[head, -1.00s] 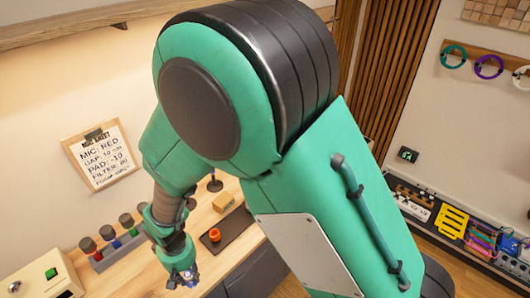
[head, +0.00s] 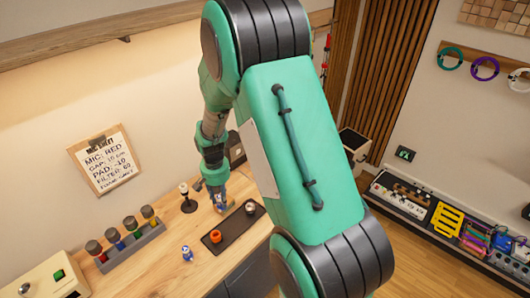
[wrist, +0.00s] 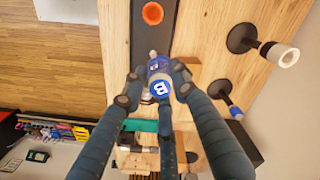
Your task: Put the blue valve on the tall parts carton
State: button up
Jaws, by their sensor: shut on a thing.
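My gripper (head: 219,207) is shut on a small blue-and-white piece, the blue valve (wrist: 158,70), marked with a B on a blue disc in the wrist view. In the head view the gripper hangs above the back of the wooden table, left of the dark tray, and mostly hides the valve. The tan carton seen there earlier is now largely covered by the gripper. A pale tan box face, probably the carton (wrist: 191,67), shows beside the right finger in the wrist view. I cannot tell whether the valve touches it.
A similar blue-and-white piece (head: 187,254) stands on the table's front part. The dark tray (head: 232,231) holds an orange piece (head: 215,236) and a round piece (head: 250,207). A white-topped stand (head: 187,197) is close left of my gripper. A rack (head: 130,247) stands at left.

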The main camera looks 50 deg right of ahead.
jog(key=shift+o, duration=0.2)
jog(key=d+r+m+p, duration=0.2)
jog(key=d+m, duration=0.1)
jog(key=d, duration=1.1)
jog(key=shift+w+d+r, duration=0.2)
jog(key=shift+r, duration=0.15)
jog(key=s+d+r+m+p, duration=0.1)
jog(key=s+d+m, duration=0.1)
jog(key=d, duration=1)
jog(key=shift+s+d+r+m, duration=0.2)
jog(key=shift+s+r+m, duration=0.15)
jog(key=shift+m, duration=0.35)
jog(key=shift+w+p, duration=0.15)
jog(key=shift+p, duration=0.15)
jog(key=shift+c, duration=0.2)
jog(key=w+d+p, duration=0.1)
jog(key=w+d, duration=0.2)
jog(key=w, duration=0.1)
jog(key=w+d+f+p, duration=0.1)
jog(key=w+d, duration=0.2)
jog(key=w, duration=0.1)
jog(key=w+d, duration=0.4)
jog(key=shift+f+p, duration=0.25)
jog(key=shift+p, duration=0.15)
jog(key=shift+f+p, duration=0.5)
jog(key=shift+f, duration=1.25)
jog(key=shift+f, duration=0.15)
